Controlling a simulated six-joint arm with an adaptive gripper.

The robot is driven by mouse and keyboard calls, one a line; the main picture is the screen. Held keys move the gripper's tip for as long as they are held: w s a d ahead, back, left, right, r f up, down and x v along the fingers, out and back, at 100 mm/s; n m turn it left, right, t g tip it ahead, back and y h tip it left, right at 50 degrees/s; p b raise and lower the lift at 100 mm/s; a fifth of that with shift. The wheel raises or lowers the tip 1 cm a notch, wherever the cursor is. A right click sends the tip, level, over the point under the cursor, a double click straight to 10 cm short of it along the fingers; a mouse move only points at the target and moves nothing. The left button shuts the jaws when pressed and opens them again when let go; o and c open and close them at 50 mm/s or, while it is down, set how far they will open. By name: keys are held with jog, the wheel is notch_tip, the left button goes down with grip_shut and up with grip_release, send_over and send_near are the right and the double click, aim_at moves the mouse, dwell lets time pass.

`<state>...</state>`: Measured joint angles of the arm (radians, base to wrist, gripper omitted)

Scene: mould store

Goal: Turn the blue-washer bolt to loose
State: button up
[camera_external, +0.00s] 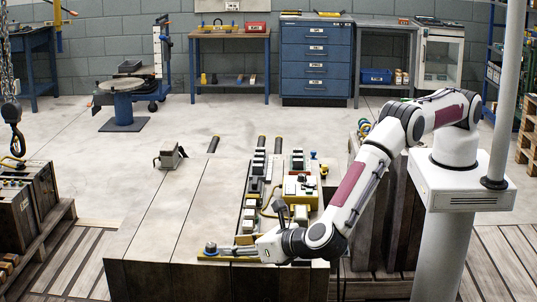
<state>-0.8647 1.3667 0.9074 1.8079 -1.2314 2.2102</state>
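The picture is too small to show whether the fingers are open or shut. The bolt's turn position cannot be read.
A yellow-and-white fixture (300,190) with dark blocks stands behind my gripper on the bench. A grey clamp-like block (171,157) sits at the bench's far left corner. The bench top (165,215) left of the gripper is clear. A chain hook (14,125) hangs at far left.

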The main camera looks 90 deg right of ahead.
aim_at(214, 246)
jog(key=shift+w, duration=0.15)
jog(key=shift+x, duration=3.8)
